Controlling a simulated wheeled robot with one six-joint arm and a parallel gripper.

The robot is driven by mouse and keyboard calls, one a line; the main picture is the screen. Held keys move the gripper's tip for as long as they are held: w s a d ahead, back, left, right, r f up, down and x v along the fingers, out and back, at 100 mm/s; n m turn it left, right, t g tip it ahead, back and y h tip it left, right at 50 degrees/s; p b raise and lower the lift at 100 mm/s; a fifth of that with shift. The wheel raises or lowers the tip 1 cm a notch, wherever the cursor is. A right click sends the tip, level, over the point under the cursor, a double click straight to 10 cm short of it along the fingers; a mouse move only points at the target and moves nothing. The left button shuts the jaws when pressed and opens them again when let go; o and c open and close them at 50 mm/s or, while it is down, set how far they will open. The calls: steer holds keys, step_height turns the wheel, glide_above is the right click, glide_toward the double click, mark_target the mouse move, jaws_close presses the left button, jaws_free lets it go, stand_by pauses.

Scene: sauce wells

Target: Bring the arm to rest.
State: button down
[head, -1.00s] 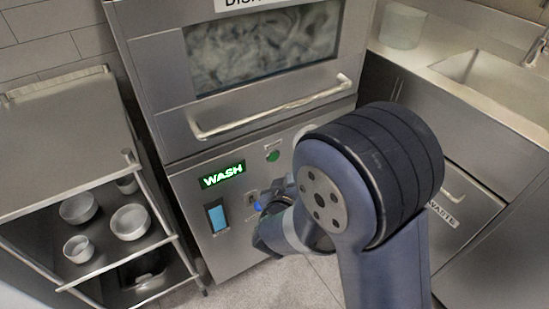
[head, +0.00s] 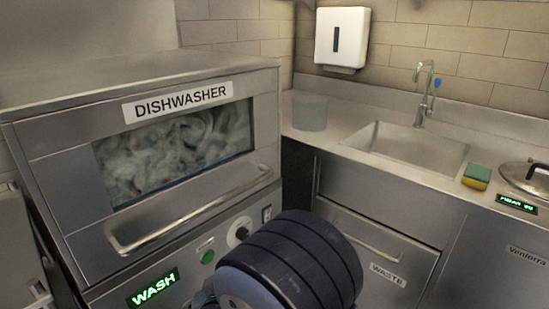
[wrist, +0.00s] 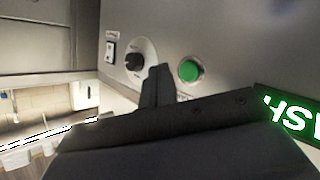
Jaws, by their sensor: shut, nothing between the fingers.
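My gripper (wrist: 157,84) shows in the wrist view as a dark shape in front of the dishwasher's control panel. Its fingers are together with nothing between them. A green button (wrist: 190,70) is just right of the fingertips, and a black dial (wrist: 134,61) is to their left. I cannot tell whether the fingers touch the panel. In the head view my arm rises at the bottom middle, and the gripper itself is out of sight. The dishwasher (head: 60,205) is shut, its window full of swirling suds, and its green display (head: 153,288) reads WASH.
A steel counter with a sink (head: 405,150) and faucet (head: 424,95) lies right. On it are a sponge (head: 477,176), a lidded pan (head: 530,178) and a translucent container (head: 310,112). A waste drawer (head: 360,250) is below. A white dispenser (head: 341,38) hangs on the wall.

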steer(key=shift+s+d, duration=1.85)
steer(key=shift+d, duration=0.3)
steer(key=w+a+p, duration=0.1)
steer(key=w+a, duration=0.1)
steer(key=w+a+p, duration=0.1)
steer(key=a, duration=0.1)
steer(key=shift+w+a+r+p, duration=0.15)
steer(key=shift+w+p, duration=0.2)
